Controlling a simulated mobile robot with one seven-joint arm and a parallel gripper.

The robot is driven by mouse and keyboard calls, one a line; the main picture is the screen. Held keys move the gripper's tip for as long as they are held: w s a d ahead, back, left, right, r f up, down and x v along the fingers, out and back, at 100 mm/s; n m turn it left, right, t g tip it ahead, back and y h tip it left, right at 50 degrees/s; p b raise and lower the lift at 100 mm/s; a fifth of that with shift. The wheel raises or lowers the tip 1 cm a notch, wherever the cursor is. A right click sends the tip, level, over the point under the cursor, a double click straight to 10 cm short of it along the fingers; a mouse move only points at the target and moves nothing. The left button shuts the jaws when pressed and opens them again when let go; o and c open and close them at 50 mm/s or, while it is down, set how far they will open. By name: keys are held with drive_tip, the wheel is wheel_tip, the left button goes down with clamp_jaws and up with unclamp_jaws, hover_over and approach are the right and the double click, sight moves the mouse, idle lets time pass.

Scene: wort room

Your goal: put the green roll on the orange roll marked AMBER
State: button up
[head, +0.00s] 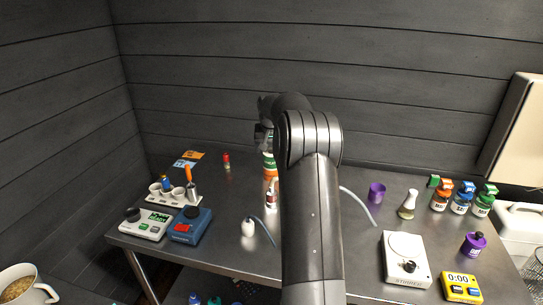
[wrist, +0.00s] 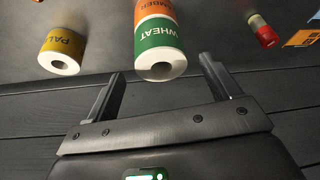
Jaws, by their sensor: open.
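The green roll marked WHEAT (wrist: 160,42) sits on the orange roll (wrist: 156,8), end to end, in the wrist view, which shows them upside down. The orange roll's label is cut off by the frame edge, with the end of AMBER showing. In the head view the green roll (head: 270,161) is partly hidden by my arm. My gripper (wrist: 160,68) is open and empty. Its fingers are spread to either side of the green roll's end, apart from it. In the head view my gripper (head: 265,132) is just above the stack, mostly hidden.
A yellow roll marked PALE (wrist: 62,50) stands beside the stack. A purple cup (head: 376,193), a flask (head: 408,204) and several bottles (head: 461,197) stand to the right.

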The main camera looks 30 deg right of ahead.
drive_tip(key=s+a+r+n, duration=0.2)
drive_tip(key=s+a+r, duration=0.6)
drive_tip(key=a+r, duration=0.4)
drive_tip(key=s+a+r+n, duration=0.1)
drive_tip(key=s+a+r, duration=0.3)
drive_tip(key=s+a, duration=0.65)
drive_tip(key=s+a+f+n, duration=0.1)
drive_tip(key=s+a+f, duration=0.1)
drive_tip(key=s, duration=0.6)
drive_tip(key=s+a+f+n+t+y, duration=0.1)
drive_tip(key=s+a+f, duration=0.2)
drive_tip(key=s+a, duration=0.2)
drive_tip(key=s+a+f+n+y, duration=0.1)
drive_tip(key=s+a+f, duration=0.1)
drive_tip(key=s, duration=1)
drive_tip(key=shift+a+f+t, duration=0.25)
drive_tip(key=shift+a+t, duration=0.05)
drive_tip(key=shift+a, duration=0.5)
